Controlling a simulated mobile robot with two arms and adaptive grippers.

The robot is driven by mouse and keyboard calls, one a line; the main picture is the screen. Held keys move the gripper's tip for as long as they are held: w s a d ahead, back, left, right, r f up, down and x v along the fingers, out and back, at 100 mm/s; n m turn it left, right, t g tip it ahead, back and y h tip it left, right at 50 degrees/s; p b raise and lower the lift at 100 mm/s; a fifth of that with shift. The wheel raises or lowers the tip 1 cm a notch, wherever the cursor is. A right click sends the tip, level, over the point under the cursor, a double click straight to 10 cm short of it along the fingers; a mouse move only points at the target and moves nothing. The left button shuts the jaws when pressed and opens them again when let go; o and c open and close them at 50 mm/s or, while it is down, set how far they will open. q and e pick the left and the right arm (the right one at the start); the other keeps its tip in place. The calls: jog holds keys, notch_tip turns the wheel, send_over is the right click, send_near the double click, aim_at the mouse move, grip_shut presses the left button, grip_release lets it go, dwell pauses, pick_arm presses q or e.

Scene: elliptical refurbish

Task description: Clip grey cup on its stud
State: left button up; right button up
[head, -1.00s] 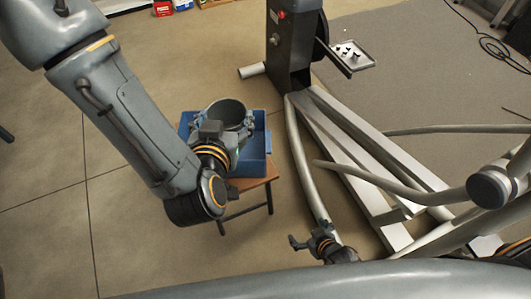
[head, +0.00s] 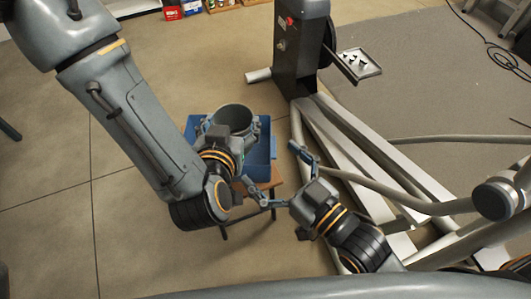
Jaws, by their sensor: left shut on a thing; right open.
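The grey cup (head: 232,117) is a wide, round, open-topped shape over the blue bin (head: 264,135). Whether it rests in the bin or is lifted above it I cannot tell. My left gripper (head: 224,131) is at the cup's near side, shut on it, with its fingers partly hidden. My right gripper (head: 274,172) is open and empty, its two fingers spread just right of the bin and reaching up and left. I cannot make out the stud on the grey exercise machine (head: 370,160).
The machine's tubes and rails fill the right side, close to my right arm. A tray with small dark parts (head: 357,62) is fixed near its column (head: 300,50).

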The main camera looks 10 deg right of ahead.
aim_at(222, 117)
jog(key=x, duration=1.2)
jog(key=shift+r, duration=0.1)
jog(key=c, duration=1.2)
pick_arm(q)
jog(key=o, duration=1.5)
jog(key=shift+d, duration=0.1)
jog(key=shift+c, duration=0.2)
